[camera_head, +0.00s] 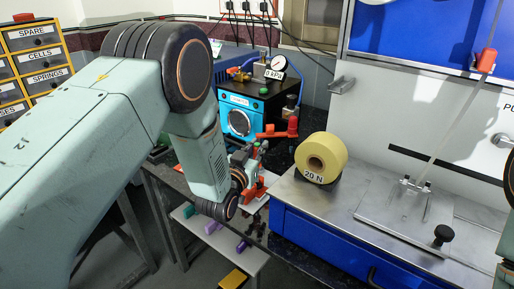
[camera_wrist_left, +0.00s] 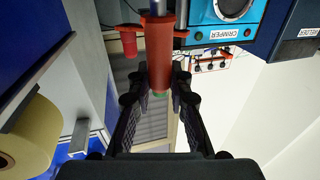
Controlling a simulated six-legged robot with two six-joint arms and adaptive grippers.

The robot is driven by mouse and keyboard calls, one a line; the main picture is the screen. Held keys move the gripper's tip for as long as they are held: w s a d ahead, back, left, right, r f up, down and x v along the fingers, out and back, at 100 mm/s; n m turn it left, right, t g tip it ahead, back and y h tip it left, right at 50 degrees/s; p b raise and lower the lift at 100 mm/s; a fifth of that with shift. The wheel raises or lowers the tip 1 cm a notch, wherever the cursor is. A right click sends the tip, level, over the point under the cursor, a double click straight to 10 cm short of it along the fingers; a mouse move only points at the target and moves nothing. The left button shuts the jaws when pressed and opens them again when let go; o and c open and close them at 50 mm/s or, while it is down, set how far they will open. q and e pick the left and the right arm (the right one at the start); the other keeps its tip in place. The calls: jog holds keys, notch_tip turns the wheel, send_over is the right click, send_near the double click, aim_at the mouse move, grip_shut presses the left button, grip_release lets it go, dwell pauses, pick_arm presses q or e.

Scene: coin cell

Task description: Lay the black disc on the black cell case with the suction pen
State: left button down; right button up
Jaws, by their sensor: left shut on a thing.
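My left gripper (camera_wrist_left: 160,88) is shut on a red cylinder, which looks like the suction pen (camera_wrist_left: 160,50). The pen has a grey metal end and a small green part between the black fingers. In the head view my left gripper (camera_head: 258,152) is small and partly hidden by my own arm, in front of the blue crimper. The black disc and the black cell case cannot be made out in either view. My right gripper is out of view.
The blue crimper (camera_head: 239,122) stands behind my left gripper. A yellow roll marked 20 N (camera_head: 321,158) stands on the steel bench top (camera_head: 345,195). A lower white shelf (camera_head: 225,243) holds small coloured items.

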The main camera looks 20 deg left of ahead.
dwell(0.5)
pick_arm(q)
jog(key=shift+r+p, duration=2.5)
jog(key=shift+r, duration=0.75)
